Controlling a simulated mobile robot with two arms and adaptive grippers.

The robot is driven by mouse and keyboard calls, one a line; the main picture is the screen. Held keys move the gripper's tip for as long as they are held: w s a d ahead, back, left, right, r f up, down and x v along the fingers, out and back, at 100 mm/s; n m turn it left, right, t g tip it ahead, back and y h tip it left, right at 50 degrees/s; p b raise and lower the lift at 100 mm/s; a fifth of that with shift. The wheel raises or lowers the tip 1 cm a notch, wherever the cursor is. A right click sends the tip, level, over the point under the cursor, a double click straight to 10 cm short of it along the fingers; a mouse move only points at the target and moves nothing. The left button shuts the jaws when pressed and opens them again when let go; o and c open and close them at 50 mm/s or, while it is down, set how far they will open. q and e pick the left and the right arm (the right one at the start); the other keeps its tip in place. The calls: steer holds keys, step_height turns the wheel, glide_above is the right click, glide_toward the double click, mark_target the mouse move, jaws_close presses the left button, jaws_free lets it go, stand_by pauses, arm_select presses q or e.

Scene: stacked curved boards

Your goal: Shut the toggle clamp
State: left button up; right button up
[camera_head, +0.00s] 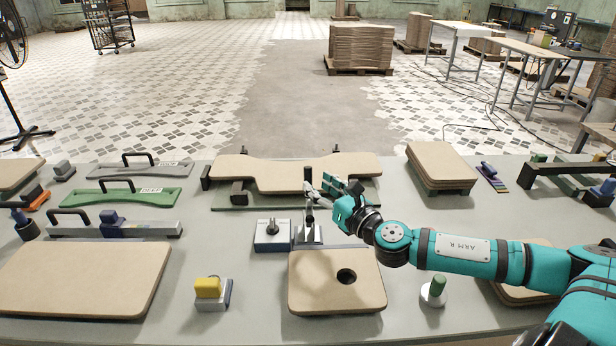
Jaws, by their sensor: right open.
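The toggle clamp (308,234) is a small metal fixture at the middle of the table, behind a tan board with a round hole. Its dark handle appears to stand upright beside my gripper's fingers. My right gripper (322,189) comes in from the right and is open, with its fingers at the upper part of the handle. I cannot tell whether they touch it. The fingers partly overlap the curved board behind. My left gripper is not in view.
The holed board (336,293) lies in front of the clamp. A blue-and-white block with a knob (272,238) stands close on its left. A long curved board (260,172) on supports lies behind.

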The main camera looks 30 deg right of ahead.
mark_target(311, 179)
steer(key=w, duration=0.1)
steer(key=w+p, duration=0.1)
steer(key=w, duration=0.1)
steer(key=shift+w+a+r, duration=0.1)
steer(key=shift+w+r, duration=0.1)
steer(key=shift+w, duration=0.1)
steer(key=shift+w+f, duration=0.15)
steer(key=shift+w, duration=0.45)
steer(key=c, duration=0.7)
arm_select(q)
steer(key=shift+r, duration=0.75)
arm_select(e)
jaws_close()
steer(key=shift+w, duration=0.1)
